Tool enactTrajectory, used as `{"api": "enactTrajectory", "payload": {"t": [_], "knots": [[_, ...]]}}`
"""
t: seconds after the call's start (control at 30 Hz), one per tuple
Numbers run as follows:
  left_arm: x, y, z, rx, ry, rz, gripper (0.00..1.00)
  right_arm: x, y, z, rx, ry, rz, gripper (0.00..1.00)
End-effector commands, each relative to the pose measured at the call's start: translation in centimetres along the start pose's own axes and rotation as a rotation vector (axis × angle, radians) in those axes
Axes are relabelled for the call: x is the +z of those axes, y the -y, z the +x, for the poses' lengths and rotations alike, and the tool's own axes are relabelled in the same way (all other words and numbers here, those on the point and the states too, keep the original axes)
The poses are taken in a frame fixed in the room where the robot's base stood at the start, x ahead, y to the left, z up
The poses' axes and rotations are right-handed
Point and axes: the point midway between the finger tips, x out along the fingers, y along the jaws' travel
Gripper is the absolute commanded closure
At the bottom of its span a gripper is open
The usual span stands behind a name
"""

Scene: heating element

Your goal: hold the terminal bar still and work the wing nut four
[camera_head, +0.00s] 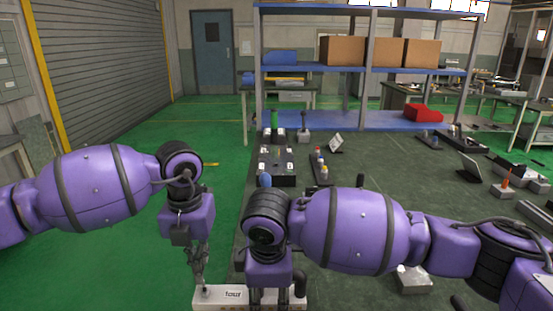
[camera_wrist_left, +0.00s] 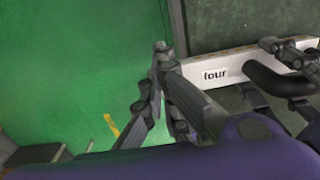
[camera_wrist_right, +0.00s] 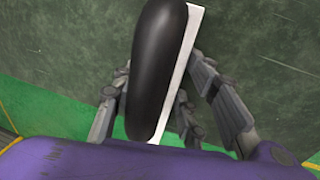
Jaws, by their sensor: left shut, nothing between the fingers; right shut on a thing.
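My right gripper (camera_head: 270,300) is shut on the bar beside the black part; in the right wrist view the black part (camera_wrist_right: 160,65) hides the contact. I cannot make out the wing nut.
A blue shelf unit (camera_head: 400,120) stands at the back. Green floor (camera_head: 215,130) is open to the left.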

Motion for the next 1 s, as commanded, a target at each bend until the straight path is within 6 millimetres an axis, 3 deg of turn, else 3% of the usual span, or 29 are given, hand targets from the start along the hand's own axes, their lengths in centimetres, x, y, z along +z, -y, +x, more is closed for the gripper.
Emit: {"api": "enactTrajectory", "payload": {"t": [0.2,1.0], "knots": [[0.0,0.0,1.0,0.0,0.0,-0.001,1.0,0.2,0.3,0.5,-0.007,0.005,0.0,1.0],[-0.5,-0.1,1.6,0.007,-0.009,-0.003,1.0,0.1,0.3,0.4,-0.007,0.004,-0.003,1.0]]}}
